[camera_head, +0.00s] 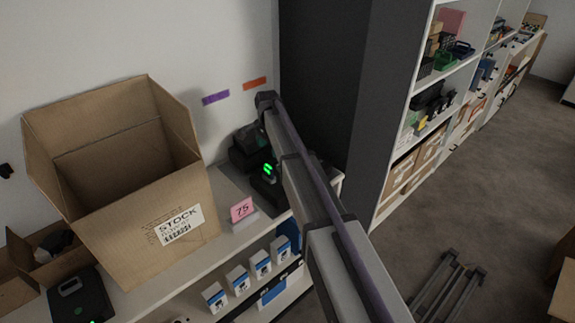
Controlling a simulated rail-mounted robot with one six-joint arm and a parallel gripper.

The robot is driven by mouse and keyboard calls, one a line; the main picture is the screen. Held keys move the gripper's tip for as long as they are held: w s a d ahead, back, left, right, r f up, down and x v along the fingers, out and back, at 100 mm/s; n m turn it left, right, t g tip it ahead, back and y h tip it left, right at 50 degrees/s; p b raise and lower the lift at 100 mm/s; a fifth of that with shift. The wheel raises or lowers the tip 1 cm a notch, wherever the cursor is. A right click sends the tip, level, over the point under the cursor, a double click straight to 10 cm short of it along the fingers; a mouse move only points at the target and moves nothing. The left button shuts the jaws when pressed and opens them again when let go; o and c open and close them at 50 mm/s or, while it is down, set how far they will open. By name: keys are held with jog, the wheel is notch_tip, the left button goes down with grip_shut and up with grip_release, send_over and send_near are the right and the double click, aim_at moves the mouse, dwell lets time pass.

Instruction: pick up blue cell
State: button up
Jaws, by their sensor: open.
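I cannot pick out a blue cell for certain. Several small blue-and-white packs (238,280) stand in a row on the lower shelf, below the counter's front edge. A dark device (266,185) with a lit green display sits on the counter, left of my arm. My arm crosses the view from the bottom right up toward the wall, and its far end is a dark joint. My gripper's fingers do not show, so I cannot place them relative to the packs.
A large open carton (125,245) with a STOCK label fills the left of the counter. A pink card (242,209) marked 75 stands beside it. A black case (80,300) lies at lower left. A dark tall panel and loaded shelves (435,115) stand right, with open floor beyond.

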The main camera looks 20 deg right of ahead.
aim_at(268, 167)
jog(key=shift+s+a+r, duration=0.1)
jog(key=shift+s+a, duration=0.2)
jog(key=shift+a, duration=0.25)
notch_tip(268, 167, down, 6)
jog(key=b, duration=0.6)
notch_tip(268, 167, down, 5)
jog(key=b, duration=0.5)
jog(key=shift+d+f, duration=0.1)
jog(key=shift+f, duration=0.1)
jog(key=shift+r, duration=0.25)
jog(key=shift+c, duration=0.2)
jog(key=c, duration=1.2)
notch_tip(268, 167, up, 10)
jog(key=p, duration=1)
jog(key=shift+r+p, duration=0.15)
jog(key=shift+p, duration=0.15)
jog(key=shift+f, duration=0.2)
